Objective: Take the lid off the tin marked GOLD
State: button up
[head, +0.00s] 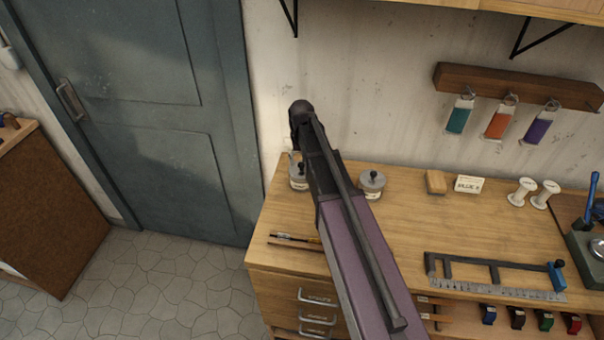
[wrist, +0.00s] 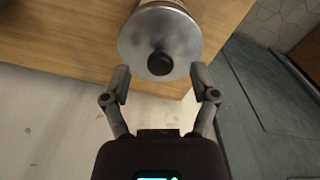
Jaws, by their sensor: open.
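Two pale round tins with grey lids and black knobs stand on the wooden bench in the head view: a left tin (head: 297,184), partly hidden by my arm, and a right tin (head: 371,191). Their labels are too small to read, so I cannot tell which is marked GOLD. In the wrist view one tin's round metal lid (wrist: 137,40) with its black knob (wrist: 160,63) lies just beyond my gripper (wrist: 160,78). The fingers are open and empty, one to each side of the knob. My gripper is hidden behind my arm in the head view.
The bench (head: 405,215) also holds a tan block (head: 436,182), a small card (head: 469,184), two white spools (head: 530,192) and a measuring frame (head: 495,272). Brushes (head: 295,239) lie at the front left. Coloured tags hang from a wall rack (head: 520,84).

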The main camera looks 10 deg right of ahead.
jog(key=shift+f+b, duration=0.7)
jog(key=shift+f, duration=0.3)
grip_shut()
